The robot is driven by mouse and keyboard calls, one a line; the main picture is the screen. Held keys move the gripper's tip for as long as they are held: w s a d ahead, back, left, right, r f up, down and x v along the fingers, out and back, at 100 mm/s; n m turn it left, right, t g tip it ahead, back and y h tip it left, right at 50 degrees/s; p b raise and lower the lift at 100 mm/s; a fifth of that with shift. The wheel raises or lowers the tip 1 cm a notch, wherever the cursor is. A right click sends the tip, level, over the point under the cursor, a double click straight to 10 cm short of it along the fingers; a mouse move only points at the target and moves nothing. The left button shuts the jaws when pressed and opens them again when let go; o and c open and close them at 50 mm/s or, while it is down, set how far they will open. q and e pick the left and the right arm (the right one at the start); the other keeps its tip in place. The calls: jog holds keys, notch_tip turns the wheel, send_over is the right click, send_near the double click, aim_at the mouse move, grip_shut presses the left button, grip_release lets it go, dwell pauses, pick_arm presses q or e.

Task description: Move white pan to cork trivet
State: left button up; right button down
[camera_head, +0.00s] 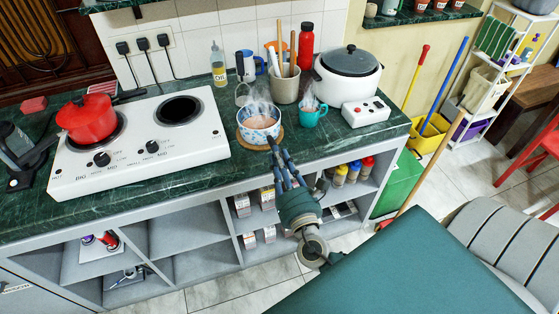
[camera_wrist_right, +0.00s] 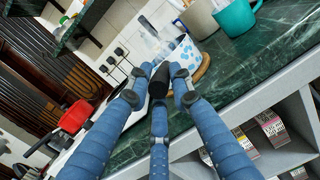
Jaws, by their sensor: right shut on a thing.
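The white pan (camera_head: 252,128) with blue marks holds something pinkish and steams near the counter's front edge. It also shows in the wrist view (camera_wrist_right: 182,52). The round cork trivet (camera_head: 279,142) lies under it, with only its rim showing; it also shows in the wrist view (camera_wrist_right: 204,68). I cannot tell whether the pan's base touches the trivet. My right gripper (camera_head: 277,150) reaches in from the front. In the wrist view my right gripper (camera_wrist_right: 164,78) is shut on the pan's dark handle (camera_wrist_right: 159,82). My left gripper is out of view.
A white stove (camera_head: 205,150) with a red pot (camera_head: 88,118) stands to the left. A teal mug (camera_head: 313,117), a utensil crock (camera_head: 286,88) and a white cooker (camera_head: 345,80) stand close to the right and behind. Open shelves lie below the green counter.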

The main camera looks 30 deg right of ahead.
jog(key=shift+r, duration=0.15)
jog(key=c, duration=1.5)
grip_release()
jog(key=shift+c, duration=0.2)
jog(key=shift+s+a, duration=0.1)
